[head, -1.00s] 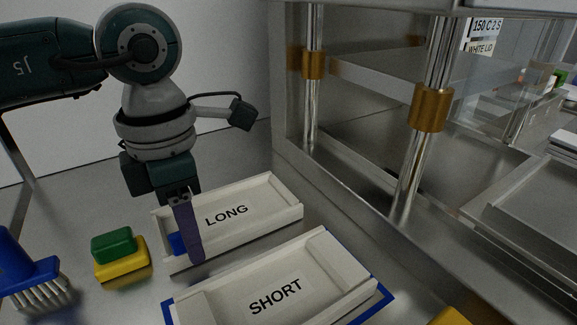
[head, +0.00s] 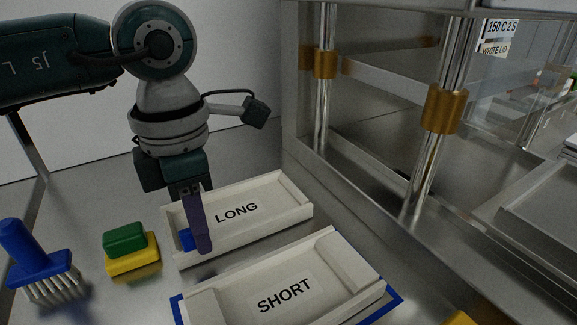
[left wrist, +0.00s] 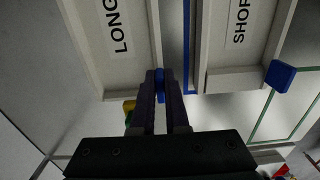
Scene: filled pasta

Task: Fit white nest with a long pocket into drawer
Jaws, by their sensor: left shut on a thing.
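The white nest marked LONG (head: 259,221) lies on the metal table, with a long pocket and a small blue tab (head: 186,239) at its near left end. My left gripper (head: 203,248) points down at that end, its purple fingers shut on the blue tab. The left wrist view shows the tab (left wrist: 160,84) between the fingertips (left wrist: 160,92), beside the LONG nest (left wrist: 112,50). A second white nest marked SHORT (head: 215,306) lies nearer, over a blue edge. I cannot tell for certain which part is the drawer. My right gripper is not in view.
A metal frame with posts and brass-coloured collars (head: 442,109) stands right of the nests. A shallow grey tray (head: 535,218) is at far right. A green and yellow sponge (head: 131,249) and a blue brush (head: 40,262) lie left. SHORT's blue tab (left wrist: 280,75) sticks out.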

